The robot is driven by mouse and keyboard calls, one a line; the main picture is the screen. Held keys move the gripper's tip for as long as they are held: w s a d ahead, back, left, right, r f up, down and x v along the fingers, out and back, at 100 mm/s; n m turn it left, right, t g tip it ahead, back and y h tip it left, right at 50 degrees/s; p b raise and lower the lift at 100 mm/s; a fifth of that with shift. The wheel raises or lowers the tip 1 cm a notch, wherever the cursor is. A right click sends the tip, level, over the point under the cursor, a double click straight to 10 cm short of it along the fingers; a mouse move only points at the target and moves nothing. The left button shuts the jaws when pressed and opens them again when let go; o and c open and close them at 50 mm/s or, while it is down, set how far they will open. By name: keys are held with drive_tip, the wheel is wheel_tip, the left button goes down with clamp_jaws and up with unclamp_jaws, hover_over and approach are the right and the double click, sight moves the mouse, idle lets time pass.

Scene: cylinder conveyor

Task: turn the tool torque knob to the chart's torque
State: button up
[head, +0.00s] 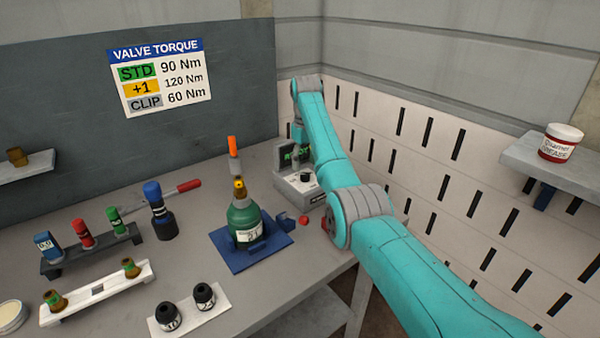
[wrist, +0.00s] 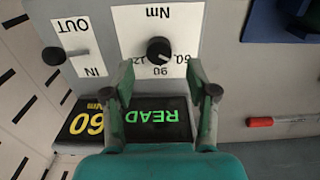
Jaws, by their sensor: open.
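The torque knob (wrist: 158,50) is a round black dial on a white plate marked Nm in the wrist view, which sees it upside down. Numbers are printed round its lower side; its exact setting is too small to read. My gripper (wrist: 160,72) is open, with its fingers apart and their tips just short of the knob on either side, not closed on it. The torque tool (head: 298,185) is a grey box in the head view, partly hidden by my arm. The valve torque chart (head: 160,75) lists STD 90 Nm, +1 120 Nm and CLIP 60 Nm.
A green cylinder (head: 243,220) with an orange-yellow top stands on a blue base (head: 225,252). An IN/OUT switch (wrist: 54,56) sits beside the knob. A red-handled tool (head: 188,186) lies behind.

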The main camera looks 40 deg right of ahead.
sight(305, 174)
drive_tip(key=shift+f, duration=2.1)
clamp_jaws()
